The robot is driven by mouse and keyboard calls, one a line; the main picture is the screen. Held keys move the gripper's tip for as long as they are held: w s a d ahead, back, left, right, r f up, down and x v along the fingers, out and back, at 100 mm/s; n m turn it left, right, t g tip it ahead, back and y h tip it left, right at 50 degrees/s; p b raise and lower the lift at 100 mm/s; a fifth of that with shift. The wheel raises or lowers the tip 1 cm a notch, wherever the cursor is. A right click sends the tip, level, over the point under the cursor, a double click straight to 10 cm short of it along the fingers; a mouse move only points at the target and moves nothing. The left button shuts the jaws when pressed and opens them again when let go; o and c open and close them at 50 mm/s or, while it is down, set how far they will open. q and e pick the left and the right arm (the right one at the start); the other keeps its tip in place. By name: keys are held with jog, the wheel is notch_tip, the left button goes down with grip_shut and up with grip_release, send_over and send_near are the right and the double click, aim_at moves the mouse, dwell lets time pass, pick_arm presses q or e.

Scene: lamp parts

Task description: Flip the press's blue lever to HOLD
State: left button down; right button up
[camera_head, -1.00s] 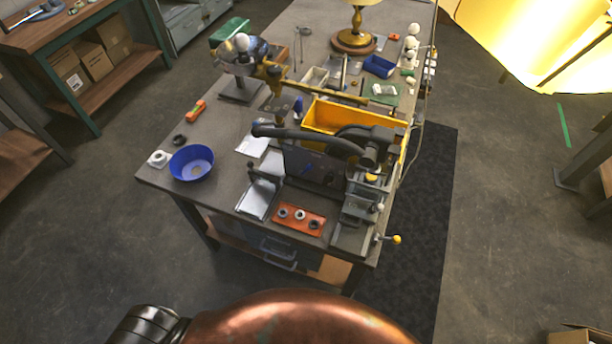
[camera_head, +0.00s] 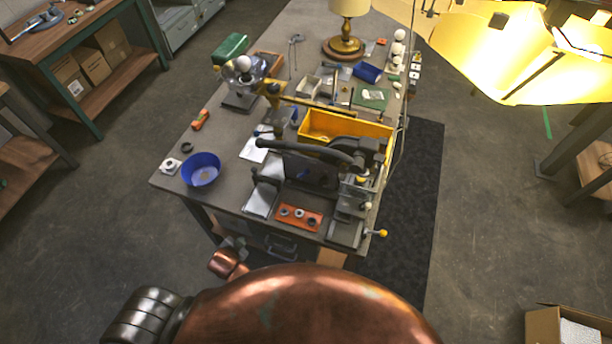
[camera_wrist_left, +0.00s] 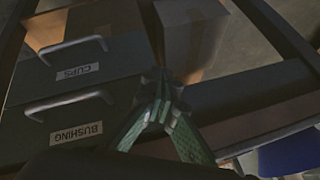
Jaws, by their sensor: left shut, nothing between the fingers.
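The press (camera_head: 350,150) stands on the near end of the workbench, with a long dark handle reaching left across it. A dark upright panel (camera_head: 312,172) stands below the handle. A small blue mark shows on this panel; I cannot tell whether it is the blue lever, and no HOLD label is readable. My left gripper (camera_wrist_left: 166,92) is shut and empty in the left wrist view, in front of drawers marked CUPS (camera_wrist_left: 78,72) and BUSHING (camera_wrist_left: 75,132). It is low by the bench's near side, apart from the press. My right gripper is out of view.
A blue bowl (camera_head: 201,170) sits at the bench's left corner. An orange tray (camera_head: 299,216) with several small rings lies before the press. A yellow bin (camera_head: 345,126) stands behind it. A yellow-tipped knob (camera_head: 383,233) juts past the right edge.

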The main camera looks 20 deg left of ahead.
pick_arm(q)
jog(key=w+r, duration=0.1)
jog(key=r, duration=0.3)
jog(key=w+r+m+t+p, duration=0.1)
jog(key=w+r, duration=0.1)
jog(key=r, duration=0.3)
jog(key=w+r+m+t+p, duration=0.1)
jog(key=r, duration=0.3)
jog(key=shift+w+a+r, duration=0.1)
jog(key=shift+w+r, duration=0.05)
jog(key=shift+r, duration=0.05)
jog(key=w+r+m+t, duration=0.1)
jog(key=w, duration=0.1)
jog(key=w+d+r+m+t, duration=0.1)
jog(key=w+r+m, duration=0.1)
jog(key=w+d+r+m+t, duration=0.1)
jog(key=w+m, duration=0.1)
jog(key=shift+w+d+r+t+h, duration=0.1)
jog(key=shift+w+r+t+h, duration=0.1)
jog(key=shift+r+t+h, duration=0.15)
jog(key=w+d+r+m+t+h+p, duration=0.1)
jog(key=w+d+r+m+h, duration=0.2)
jog(key=d+m+h, duration=0.6)
jog(key=d+r+m, duration=0.1)
jog(key=d+m, duration=0.3)
jog(key=m, duration=0.2)
jog(key=shift+m, duration=0.4)
jog(key=shift+w+d+r+t, duration=0.1)
jog(key=shift+w+t, duration=0.1)
jog(key=shift+t, duration=0.05)
